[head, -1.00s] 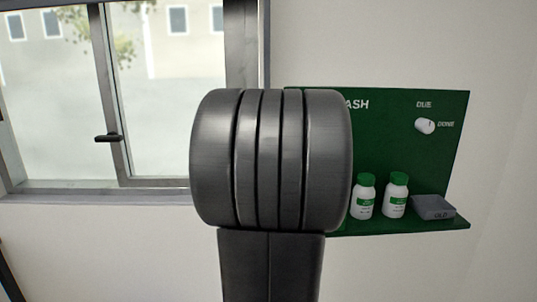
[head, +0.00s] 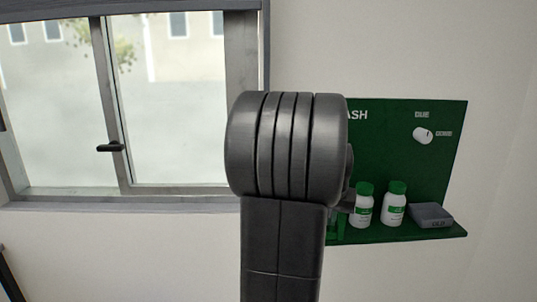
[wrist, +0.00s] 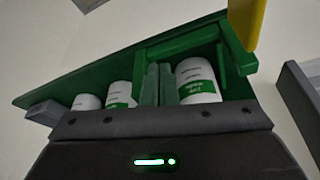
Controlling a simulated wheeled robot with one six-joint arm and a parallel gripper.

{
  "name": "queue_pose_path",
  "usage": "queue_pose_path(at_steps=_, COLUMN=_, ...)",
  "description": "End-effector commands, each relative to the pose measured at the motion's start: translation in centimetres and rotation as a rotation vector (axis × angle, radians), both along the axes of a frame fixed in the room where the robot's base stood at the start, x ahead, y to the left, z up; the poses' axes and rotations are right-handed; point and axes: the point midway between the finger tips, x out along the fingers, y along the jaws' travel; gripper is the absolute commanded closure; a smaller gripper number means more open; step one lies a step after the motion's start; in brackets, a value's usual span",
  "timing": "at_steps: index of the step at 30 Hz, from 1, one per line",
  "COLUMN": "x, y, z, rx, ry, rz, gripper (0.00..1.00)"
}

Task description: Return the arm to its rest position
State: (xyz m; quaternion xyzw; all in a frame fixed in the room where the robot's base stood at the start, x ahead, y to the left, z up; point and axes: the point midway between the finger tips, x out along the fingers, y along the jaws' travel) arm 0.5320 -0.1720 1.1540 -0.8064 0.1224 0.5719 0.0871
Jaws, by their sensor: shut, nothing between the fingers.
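My gripper (wrist: 160,85) shows in the wrist view with its two fingers close together, shut and empty. It points toward the green shelf board (head: 405,150). A white bottle with a green label (wrist: 197,80) stands just right of the fingers, inside a green frame (wrist: 185,38). I cannot tell whether the fingers touch anything. In the head view my dark arm covers the left part of the board and most of the gripper.
Two white bottles with green caps (head: 362,205) (head: 394,204) and a grey block (head: 431,215) stand on the board's ledge. A white knob (head: 422,135) is above. A yellow piece (wrist: 246,20) is at the wrist view's upper right. A window (head: 165,110) is at left.

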Motion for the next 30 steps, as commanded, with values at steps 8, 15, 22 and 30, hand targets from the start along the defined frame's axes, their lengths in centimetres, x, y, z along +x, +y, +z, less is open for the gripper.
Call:
queue_pose_path(at_steps=8, x=1.7, y=-0.2, z=0.1, rx=0.0, ry=0.001, rz=0.168, gripper=1.0)
queue_pose_path(at_steps=15, x=2.7, y=0.0, z=0.0, rx=0.001, ry=0.001, rz=0.283, gripper=1.0)
queue_pose_path(at_steps=22, x=3.1, y=0.1, z=0.0, rx=-0.001, ry=0.0, rz=0.325, gripper=1.0)
queue_pose_path(at_steps=30, x=3.1, y=0.1, z=0.0, rx=0.0, ry=0.0, rz=0.326, gripper=1.0)
